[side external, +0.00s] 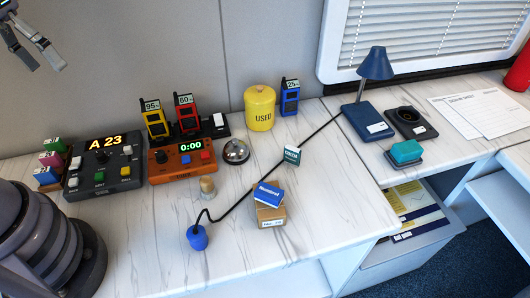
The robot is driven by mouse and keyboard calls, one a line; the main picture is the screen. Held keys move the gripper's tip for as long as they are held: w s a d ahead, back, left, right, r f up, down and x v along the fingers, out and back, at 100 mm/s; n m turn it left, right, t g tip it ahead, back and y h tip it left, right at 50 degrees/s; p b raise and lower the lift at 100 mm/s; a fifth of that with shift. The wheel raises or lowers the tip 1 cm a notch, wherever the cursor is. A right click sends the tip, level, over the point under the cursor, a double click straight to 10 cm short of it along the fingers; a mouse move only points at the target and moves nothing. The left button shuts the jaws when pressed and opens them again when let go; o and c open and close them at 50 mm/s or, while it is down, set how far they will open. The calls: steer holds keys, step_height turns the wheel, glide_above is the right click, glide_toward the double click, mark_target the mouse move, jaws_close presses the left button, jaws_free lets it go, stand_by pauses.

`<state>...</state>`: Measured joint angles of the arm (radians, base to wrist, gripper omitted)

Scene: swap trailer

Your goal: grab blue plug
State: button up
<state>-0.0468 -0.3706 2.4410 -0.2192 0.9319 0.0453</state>
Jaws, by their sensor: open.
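The blue plug (197,237) is a small blue cylinder near the front edge of the white marbled counter (330,225). A black cord runs from its top, up and right across the counter to the base of a blue desk lamp (367,120). My gripper (40,58) is high at the upper left, open and empty, well above and far from the plug. Its upper part is cut off by the picture's edge. Nothing covers the plug in this view.
Right of the plug, a blue box sits on a cardboard box (270,214). A small tan cylinder (207,187) stands behind it. An orange timer (181,157), grey console (102,168), bell (236,151) and yellow canister (259,107) stand farther back. Counter left of the plug is clear.

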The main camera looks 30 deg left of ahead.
steer(key=w+d+f+n+g+h, duration=0.2)
steer(key=w+f+n+g+h, duration=0.1)
steer(key=f, duration=0.4)
steer(key=w+d+f+n+g+h, duration=0.2)
steer(key=w+f+g, duration=0.1)
steer(key=f, duration=0.3)
steer(key=n+h, duration=0.6)
steer(key=n, duration=0.1)
glide_toward(197, 235)
steer(key=shift+n, duration=0.5)
steer(key=d+f, duration=0.1)
steer(key=s+d+f, duration=0.1)
steer(key=d, duration=0.1)
steer(key=shift+s+d+f, duration=0.1)
steer(key=shift+s+f, duration=0.05)
steer(key=shift+f, duration=0.25)
steer(key=x, duration=0.5)
steer(key=shift+d+f, duration=0.2)
steer(key=shift+d, duration=0.1)
steer(key=c, duration=1.3)
steer(key=shift+o, duration=0.2)
